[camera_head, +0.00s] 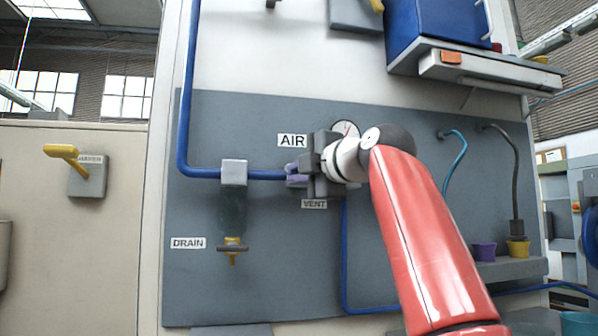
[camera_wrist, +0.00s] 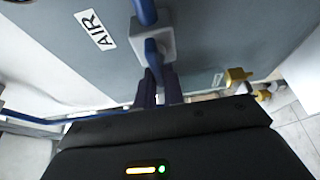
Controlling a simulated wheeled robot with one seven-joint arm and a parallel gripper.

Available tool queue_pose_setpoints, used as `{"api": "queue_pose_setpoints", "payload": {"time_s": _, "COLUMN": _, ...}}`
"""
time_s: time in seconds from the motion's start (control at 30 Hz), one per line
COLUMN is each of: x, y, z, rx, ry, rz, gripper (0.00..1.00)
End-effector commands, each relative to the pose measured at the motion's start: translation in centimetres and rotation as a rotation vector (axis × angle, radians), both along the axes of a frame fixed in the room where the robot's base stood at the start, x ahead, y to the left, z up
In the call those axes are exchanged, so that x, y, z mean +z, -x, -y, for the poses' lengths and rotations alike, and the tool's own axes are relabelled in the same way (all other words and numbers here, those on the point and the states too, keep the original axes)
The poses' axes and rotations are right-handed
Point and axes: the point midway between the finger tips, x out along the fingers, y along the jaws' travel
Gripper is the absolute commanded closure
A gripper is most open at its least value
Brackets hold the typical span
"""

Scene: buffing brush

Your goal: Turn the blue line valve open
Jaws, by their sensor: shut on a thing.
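The blue line valve sits on the grey panel (camera_head: 280,270) beside the AIR label (camera_head: 292,141). In the wrist view its grey body (camera_wrist: 166,44) and blue handle (camera_wrist: 153,50) show, with a blue pipe (camera_wrist: 147,12) running into the body. My gripper (camera_head: 294,175) covers most of the valve in the head view. Its purple fingers also show in the wrist view (camera_wrist: 159,88), shut on the blue handle, one on each side. The handle's far end is hidden between the fingers. The exact angle of the handle is hard to tell in the head view.
A round gauge (camera_head: 346,128) is close behind my wrist. A yellow lever (camera_head: 66,152) is at far left.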

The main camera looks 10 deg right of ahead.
Motion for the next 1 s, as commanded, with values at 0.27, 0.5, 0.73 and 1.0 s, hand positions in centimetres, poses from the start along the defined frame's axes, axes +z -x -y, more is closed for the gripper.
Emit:
{"api": "queue_pose_setpoints", "payload": {"time_s": 0.27, "x": -0.1, "y": -0.1, "z": 0.0, "rx": 0.000, "ry": 0.001, "rz": -0.003, "gripper": 0.77}}
{"api": "queue_pose_setpoints", "payload": {"time_s": 0.5, "x": 0.0, "y": 0.0, "z": 0.0, "rx": 0.000, "ry": 0.000, "rz": -0.001, "gripper": 0.68}}
{"api": "queue_pose_setpoints", "payload": {"time_s": 0.73, "x": -0.2, "y": 1.0, "z": 0.5, "rx": -0.003, "ry": 0.001, "rz": 0.000, "gripper": 0.68}}
{"api": "queue_pose_setpoints", "payload": {"time_s": 1.0, "x": -0.3, "y": 5.2, "z": 2.3, "rx": -0.005, "ry": 0.001, "rz": 0.000, "gripper": 0.68}}
